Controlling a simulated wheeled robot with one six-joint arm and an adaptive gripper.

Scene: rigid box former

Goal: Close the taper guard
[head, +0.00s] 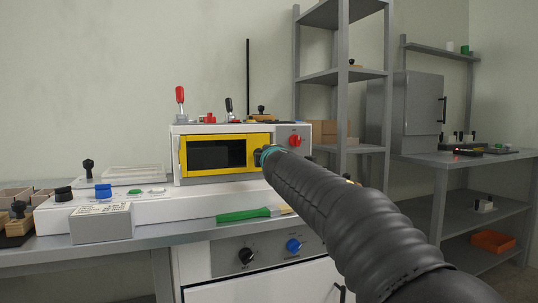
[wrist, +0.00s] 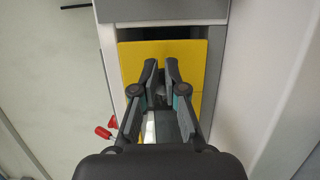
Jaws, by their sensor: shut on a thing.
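The taper guard (head: 183,160) is a yellow frame around a dark window, on the front of the white box-former machine (head: 285,162). It looks close to the machine's front; I cannot tell whether a gap is left. My gripper (head: 261,156) is at the guard's right side. In the wrist view the guard's yellow face (wrist: 198,56) lies beyond the fingers. My gripper (wrist: 161,75) is shut on a small grey part in front of the yellow, apparently the guard's handle. The fingers hide most of that part.
A red-handled lever (head: 180,97) stands on the machine's top left, and a red knob (head: 295,140) is on its right front. A green-handled tool (head: 243,214) lies on the white ledge below. A grey box (head: 101,223) sits at the left front. Grey shelving (head: 344,80) stands behind right.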

